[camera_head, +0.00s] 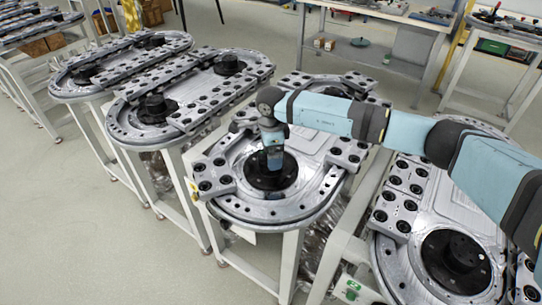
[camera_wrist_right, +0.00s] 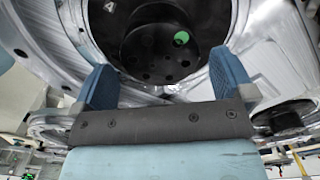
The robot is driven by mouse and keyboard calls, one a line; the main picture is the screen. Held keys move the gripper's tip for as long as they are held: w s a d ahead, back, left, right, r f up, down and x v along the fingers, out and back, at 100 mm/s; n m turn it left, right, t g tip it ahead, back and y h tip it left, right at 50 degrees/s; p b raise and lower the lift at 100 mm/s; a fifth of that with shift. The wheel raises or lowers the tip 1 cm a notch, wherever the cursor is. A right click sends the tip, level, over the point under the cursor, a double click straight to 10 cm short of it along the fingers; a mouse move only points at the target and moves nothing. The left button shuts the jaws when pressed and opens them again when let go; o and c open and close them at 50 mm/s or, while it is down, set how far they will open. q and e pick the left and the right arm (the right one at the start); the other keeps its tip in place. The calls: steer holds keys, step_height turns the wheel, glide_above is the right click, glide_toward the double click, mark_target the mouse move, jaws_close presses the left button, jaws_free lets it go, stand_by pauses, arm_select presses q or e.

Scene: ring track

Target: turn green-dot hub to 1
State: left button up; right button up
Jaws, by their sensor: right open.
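The green-dot hub is a black round hub (camera_wrist_right: 155,55) on a ring track, with a raised round centre full of holes. Its green dot (camera_wrist_right: 181,38) lies near the upper right of the raised part in the right wrist view. A pale mark that looks like a 4 (camera_wrist_right: 109,6) shows on the black disc to the upper left. In the head view the hub's base (camera_head: 258,182) shows below my right gripper (camera_head: 273,166), which points down over it. The gripper is open, its two blue fingers on either side of the hub's raised part. Contact cannot be told.
The hub's grey track (camera_head: 250,210) has bolted blocks around its rim. Another track with a black hub (camera_head: 455,258) stands close on the right, under my right arm. Two more tracks stand left, with hubs such as this one (camera_head: 156,108). The floor at left is clear.

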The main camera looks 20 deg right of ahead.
steer(key=shift+f, duration=1.45)
steer(key=shift+c, duration=0.5)
steer(key=c, duration=0.7)
steer(key=shift+o, duration=0.2)
